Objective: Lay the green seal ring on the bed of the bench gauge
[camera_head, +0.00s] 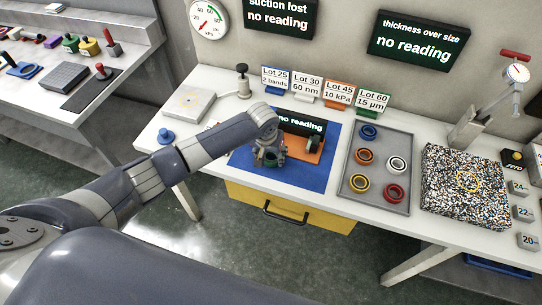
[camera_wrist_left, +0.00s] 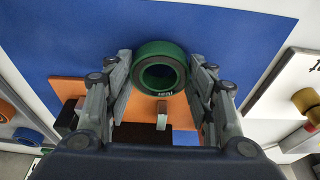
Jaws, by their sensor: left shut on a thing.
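The green seal ring (camera_wrist_left: 160,47) is between the two fingers of my left gripper (camera_wrist_left: 160,80) in the left wrist view, with its dark round opening facing the camera. In the head view my left gripper (camera_head: 268,158) is over the blue mat, beside an orange-based fixture (camera_head: 308,150), and mostly hides the ring. I cannot tell whether the ring touches the mat. The bench gauge stands at the right: a dial (camera_head: 517,72) on an angled post above a speckled bed (camera_head: 440,205) with a yellow circle marked on it. The bed looks empty. My right gripper is not in view.
A grey tray (camera_head: 350,190) with several coloured rings lies between the blue mat (camera_head: 310,180) and the gauge bed. Lot cards (camera_head: 308,86) stand behind. Numbered blocks (camera_head: 522,213) and a zero button (camera_head: 513,156) sit right of the bed.

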